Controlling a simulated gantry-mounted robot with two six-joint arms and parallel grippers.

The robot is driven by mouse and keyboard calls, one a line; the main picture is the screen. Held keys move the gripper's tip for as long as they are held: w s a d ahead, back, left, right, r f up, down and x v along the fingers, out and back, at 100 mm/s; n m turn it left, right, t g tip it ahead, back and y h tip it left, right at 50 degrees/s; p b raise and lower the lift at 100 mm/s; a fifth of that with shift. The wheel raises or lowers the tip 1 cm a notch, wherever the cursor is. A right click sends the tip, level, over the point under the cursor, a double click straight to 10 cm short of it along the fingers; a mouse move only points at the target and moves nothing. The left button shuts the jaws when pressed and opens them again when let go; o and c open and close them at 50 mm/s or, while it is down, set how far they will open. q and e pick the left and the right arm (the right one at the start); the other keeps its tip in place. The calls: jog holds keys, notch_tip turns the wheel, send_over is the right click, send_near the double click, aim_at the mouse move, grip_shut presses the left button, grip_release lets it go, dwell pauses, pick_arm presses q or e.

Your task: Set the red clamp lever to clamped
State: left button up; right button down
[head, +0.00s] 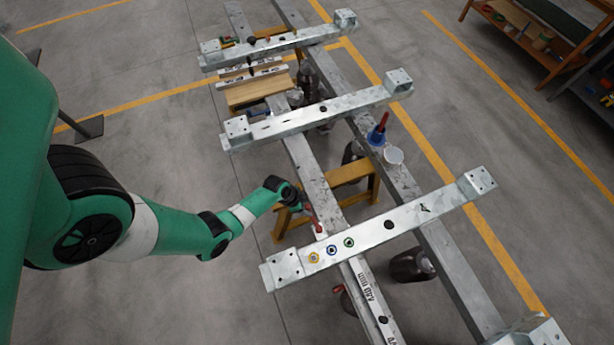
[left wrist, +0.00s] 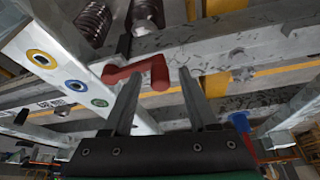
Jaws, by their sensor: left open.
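Contact cannot be told. My right gripper is in neither view.
A galvanised crossbar (head: 372,230) with coloured rings lies close to the gripper. A yellow trestle (head: 352,174) stands under the rails.

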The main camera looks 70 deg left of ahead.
pick_arm(q)
jog(key=shift+w+f, duration=0.15)
jog(key=shift+f, duration=0.15)
grip_shut()
dwell(1.3)
